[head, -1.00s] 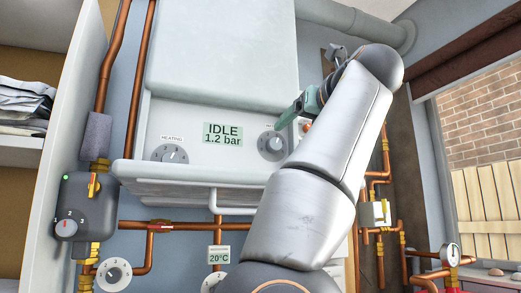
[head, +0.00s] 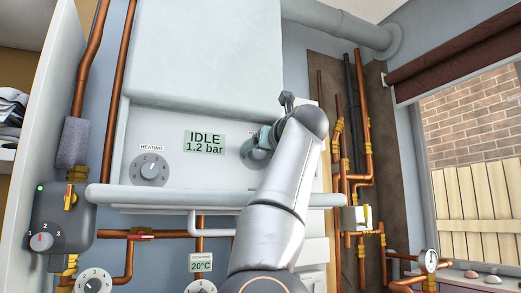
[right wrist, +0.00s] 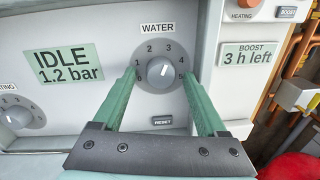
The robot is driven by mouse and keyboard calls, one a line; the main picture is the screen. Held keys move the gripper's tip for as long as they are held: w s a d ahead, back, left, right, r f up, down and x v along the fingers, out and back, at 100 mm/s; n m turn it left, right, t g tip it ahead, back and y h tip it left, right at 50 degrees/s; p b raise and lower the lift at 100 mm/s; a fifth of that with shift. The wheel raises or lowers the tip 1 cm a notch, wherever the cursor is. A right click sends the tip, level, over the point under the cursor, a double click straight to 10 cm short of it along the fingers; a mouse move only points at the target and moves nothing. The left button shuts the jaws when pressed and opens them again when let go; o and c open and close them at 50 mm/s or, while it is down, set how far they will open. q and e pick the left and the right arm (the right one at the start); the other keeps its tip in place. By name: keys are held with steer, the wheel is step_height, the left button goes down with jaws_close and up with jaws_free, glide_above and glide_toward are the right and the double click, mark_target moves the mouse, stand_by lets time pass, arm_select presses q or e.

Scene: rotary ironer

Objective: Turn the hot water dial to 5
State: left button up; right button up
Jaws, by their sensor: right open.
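The hot water dial, labelled WATER, shows in the right wrist view (right wrist: 160,72) as a grey round knob on a grey disc marked 1 to 5. In the head view the dial (head: 246,153) is partly hidden behind my right gripper (head: 259,142). In the right wrist view my right gripper (right wrist: 157,76) is open, one green finger on each side of the knob. I cannot tell whether the fingers touch it. A small light mark on the knob seems to point up and slightly right; the exact number is hard to read. My left gripper is out of view.
The boiler display (head: 205,143) reads IDLE 1.2 bar, with the heating dial (head: 149,169) to its left. A RESET button (right wrist: 162,120) sits below the water dial. Copper pipes (head: 362,150) run at the right, and a ledge (head: 150,196) juts out below the panel.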

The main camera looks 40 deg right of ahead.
jaws_close()
stand_by(0.6)
